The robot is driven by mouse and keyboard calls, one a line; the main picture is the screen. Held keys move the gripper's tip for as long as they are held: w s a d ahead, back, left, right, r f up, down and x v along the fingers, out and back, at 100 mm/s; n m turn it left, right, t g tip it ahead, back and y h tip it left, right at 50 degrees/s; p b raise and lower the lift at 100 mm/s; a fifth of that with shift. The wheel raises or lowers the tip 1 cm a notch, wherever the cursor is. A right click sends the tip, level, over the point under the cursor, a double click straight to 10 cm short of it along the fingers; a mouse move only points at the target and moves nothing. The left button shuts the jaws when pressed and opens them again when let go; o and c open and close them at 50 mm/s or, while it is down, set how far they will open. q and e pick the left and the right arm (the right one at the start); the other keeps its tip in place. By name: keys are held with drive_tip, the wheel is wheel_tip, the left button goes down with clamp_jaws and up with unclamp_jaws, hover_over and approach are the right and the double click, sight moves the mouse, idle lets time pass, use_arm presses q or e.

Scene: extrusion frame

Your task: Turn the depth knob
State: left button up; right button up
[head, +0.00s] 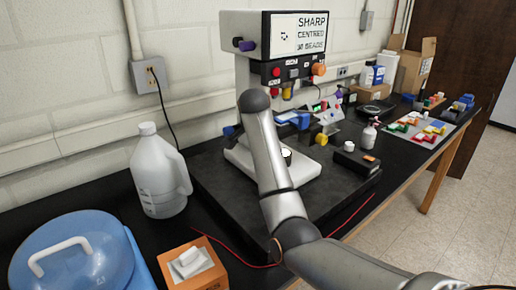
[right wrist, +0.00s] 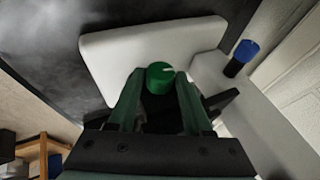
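A green knob (right wrist: 160,78) with a pale pointer mark shows in the right wrist view, beside the machine's white plate. My right gripper (right wrist: 160,80) has one fingertip on each side of this knob. The fingertips are very close to it, but I cannot tell whether they press on it. In the head view the white machine (head: 243,30) stands on a dark slab, with purple, red and orange knobs on its head. My right arm crosses in front of it and hides the green knob and the gripper. No label reading depth is legible. My left gripper is not in view.
A white jug (head: 158,172), a blue-lidded container (head: 75,255) and an orange box (head: 192,265) stand at the left. A pump bottle (head: 369,135) and black box (head: 355,160) are right of the machine. A blue knob (right wrist: 246,50) is near the gripper.

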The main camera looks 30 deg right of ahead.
drive_tip(key=o, duration=0.3)
drive_tip(key=v, duration=1.2)
drive_tip(key=shift+s+a+r+b, duration=0.15)
drive_tip(key=shift+s+r+b, duration=0.05)
drive_tip(key=shift+b, duration=0.2)
idle(0.8)
